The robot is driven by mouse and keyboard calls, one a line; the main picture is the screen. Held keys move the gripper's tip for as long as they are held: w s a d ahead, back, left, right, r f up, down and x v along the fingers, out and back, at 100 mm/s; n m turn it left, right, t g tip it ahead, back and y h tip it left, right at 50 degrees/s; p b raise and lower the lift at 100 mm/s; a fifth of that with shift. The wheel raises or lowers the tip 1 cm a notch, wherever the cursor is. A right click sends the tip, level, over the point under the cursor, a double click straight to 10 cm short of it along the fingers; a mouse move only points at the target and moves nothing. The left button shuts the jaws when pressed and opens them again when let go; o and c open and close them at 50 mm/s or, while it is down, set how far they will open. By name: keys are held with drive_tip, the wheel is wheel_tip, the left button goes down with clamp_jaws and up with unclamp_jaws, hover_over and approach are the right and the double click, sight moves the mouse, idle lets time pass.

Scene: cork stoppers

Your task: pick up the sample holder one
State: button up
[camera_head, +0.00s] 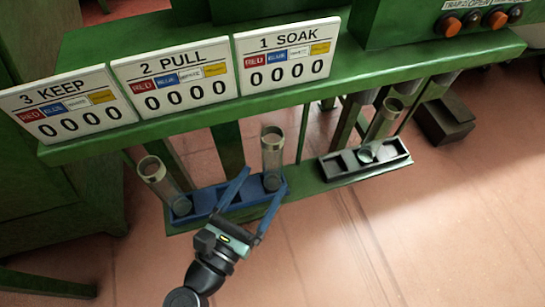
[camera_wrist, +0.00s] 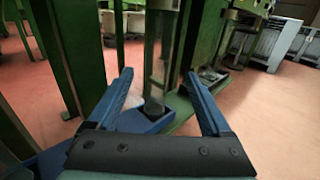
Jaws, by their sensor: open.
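Three clear cylindrical holders with metal-coloured rims stand upright or slightly tilted in trays. The middle one (camera_head: 272,150) stands at the right end of a blue tray (camera_head: 236,204), with a dark piece at its base. It also shows in the wrist view (camera_wrist: 160,62), between and beyond my fingers. Another holder (camera_head: 160,183) stands at that tray's left end. A third (camera_head: 382,122) stands in a dark tray (camera_head: 335,176) at the right. No visible label tells which is number one. My gripper (camera_head: 265,176) is open and empty, its blue fingers pointing at the middle holder.
A green bench (camera_head: 190,122) with signs (camera_head: 285,57) reading 1 SOAK, 2 PULL and 3 KEEP overhangs the green lower shelf (camera_head: 310,196). Green posts stand behind the holders. The pinkish floor (camera_head: 390,245) in front is clear. A dark block (camera_head: 445,120) sits at right.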

sight(269, 171)
drive_tip(key=x, duration=0.3)
drive_tip(key=shift+w+b, duration=0.15)
drive_tip(key=shift+b, duration=0.15)
drive_tip(key=shift+b+x, duration=1.15)
drive_tip(key=shift+x, duration=1.6)
drive_tip(key=shift+a+f, duration=0.1)
drive_tip(key=shift+f, duration=0.1)
clamp_jaws()
